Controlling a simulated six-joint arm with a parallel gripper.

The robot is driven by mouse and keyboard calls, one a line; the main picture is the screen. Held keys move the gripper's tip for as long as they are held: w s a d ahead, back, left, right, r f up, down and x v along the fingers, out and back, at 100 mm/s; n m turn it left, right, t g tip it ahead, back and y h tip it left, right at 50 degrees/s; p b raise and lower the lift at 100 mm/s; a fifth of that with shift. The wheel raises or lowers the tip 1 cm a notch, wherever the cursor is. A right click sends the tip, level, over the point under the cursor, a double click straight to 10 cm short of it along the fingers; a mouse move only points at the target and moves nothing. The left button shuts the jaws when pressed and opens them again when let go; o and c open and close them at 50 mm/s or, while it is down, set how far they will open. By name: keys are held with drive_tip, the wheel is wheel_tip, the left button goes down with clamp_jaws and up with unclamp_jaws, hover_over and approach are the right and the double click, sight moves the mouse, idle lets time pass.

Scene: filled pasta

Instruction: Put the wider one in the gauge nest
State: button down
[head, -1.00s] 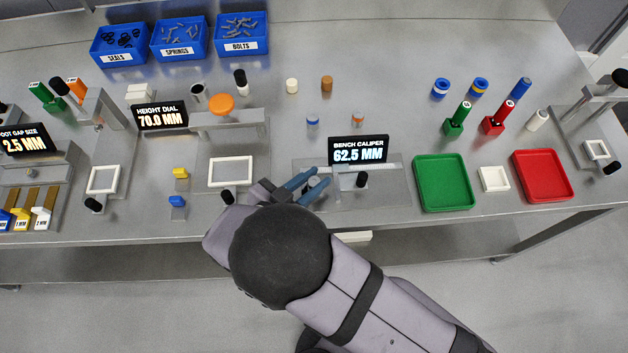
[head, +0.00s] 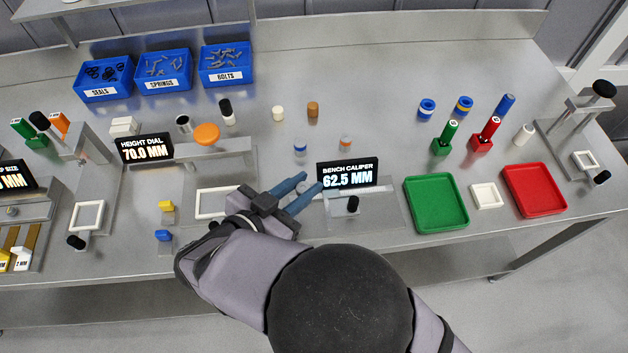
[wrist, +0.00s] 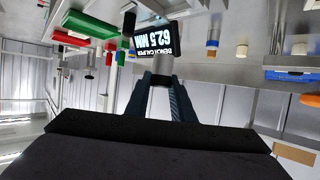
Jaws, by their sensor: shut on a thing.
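My gripper (head: 305,188) is at the left end of the bench caliper (head: 376,206), below and left of its display (head: 347,174), which reads 62.5 MM. I cannot tell which fixture is the gauge nest. White square frames stand at the height dial (head: 212,203), at the far left (head: 88,215) and at the far right (head: 585,160).
A blue-banded cylinder (head: 300,146) and an orange-banded cylinder (head: 345,142) stand behind the caliper. A green tray (head: 437,228), a white square block (head: 487,196) and a red tray (head: 534,211) lie to the right. Blue bins (head: 163,82) stand at the back.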

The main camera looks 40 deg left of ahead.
drive_tip(key=w+a+r+n+g+y+b, duration=0.1)
drive_tip(key=w+a+r+n+y, duration=0.2)
drive_tip(key=w, duration=0.6)
drive_tip(key=w+a+r+n+g+y, duration=0.2)
drive_tip(key=w+a+n+y, duration=0.1)
drive_tip(key=w, duration=0.5)
drive_tip(key=w+a+r+n+g+y+b, duration=0.1)
drive_tip(key=w+a+r+n+y, duration=0.2)
drive_tip(key=w, duration=0.6)
drive_tip(key=w+d+f+n+g+y, duration=0.1)
drive_tip(key=w+d+f, duration=0.25)
drive_tip(key=d, duration=0.25)
drive_tip(key=w+d+f+n+g+y, duration=0.1)
drive_tip(key=w+d+f, duration=0.1)
drive_tip(key=d+f, duration=0.4)
drive_tip(key=shift+d+f+p, duration=0.2)
drive_tip(key=shift+f+p, duration=0.15)
drive_tip(key=shift+f, duration=2)
drive_tip(key=shift+d+f+p, duration=0.15)
drive_tip(key=shift+f+p, duration=0.2)
drive_tip(key=shift+f, duration=2)
